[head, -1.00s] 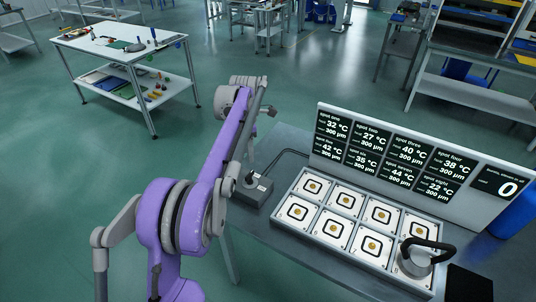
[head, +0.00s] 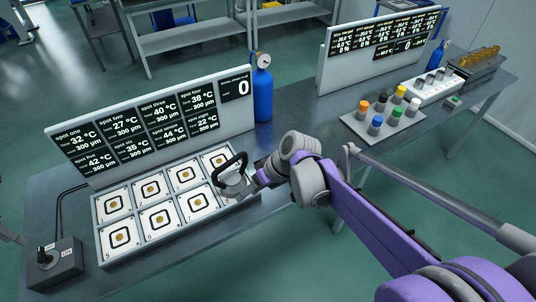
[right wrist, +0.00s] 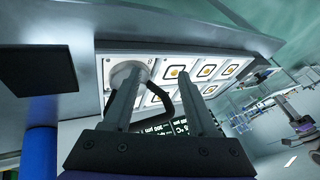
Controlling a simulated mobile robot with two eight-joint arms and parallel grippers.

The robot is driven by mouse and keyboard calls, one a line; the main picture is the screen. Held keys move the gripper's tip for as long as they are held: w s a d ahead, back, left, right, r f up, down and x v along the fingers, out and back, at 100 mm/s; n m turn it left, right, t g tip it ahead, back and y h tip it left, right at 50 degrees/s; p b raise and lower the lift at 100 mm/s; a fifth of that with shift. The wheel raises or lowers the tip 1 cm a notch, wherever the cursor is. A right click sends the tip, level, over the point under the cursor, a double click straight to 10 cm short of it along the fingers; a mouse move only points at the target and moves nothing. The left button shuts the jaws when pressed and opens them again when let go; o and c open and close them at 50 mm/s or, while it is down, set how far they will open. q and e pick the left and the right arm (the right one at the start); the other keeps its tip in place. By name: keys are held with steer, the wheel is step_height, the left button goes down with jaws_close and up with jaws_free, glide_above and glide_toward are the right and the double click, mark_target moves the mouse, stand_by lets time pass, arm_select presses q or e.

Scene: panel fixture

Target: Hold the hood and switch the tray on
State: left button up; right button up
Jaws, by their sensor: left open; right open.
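The tray (head: 140,211) is a white panel with two rows of numbered cells, each with a gold dot in a black square. The hood (head: 233,186), a grey round piece with a black loop handle, sits over its front right cell. It also shows in the right wrist view (right wrist: 128,72). My right gripper (head: 258,183) is open at the hood's right side; in the wrist view its fingers (right wrist: 160,100) are apart with the handle near them. The grey switch box (head: 55,266), with a small lever and an ON label, stands left of the tray. My left gripper (head: 14,237) shows only slightly at the left edge.
A display board (head: 155,125) stands behind the tray, with a blue gas bottle (head: 263,92) at its right end. Further right are a rack of coloured-cap vials (head: 384,117) and a second board (head: 385,45). A black cable runs behind the switch box.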

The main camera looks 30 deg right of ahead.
steer(key=w+d+n+t+y, duration=0.25)
steer(key=w+d+y, duration=0.25)
steer(key=w+d, duration=0.4)
steer(key=n+y, duration=0.7)
steer(key=n, duration=0.3)
glide_above(237, 172)
step_height(237, 172, down, 3)
steer(key=shift+s+r, duration=0.1)
steer(key=shift+s, duration=0.05)
jaws_close()
stand_by(0.9)
arm_select(q)
steer(key=o, duration=0.6)
steer(key=shift+o, duration=0.2)
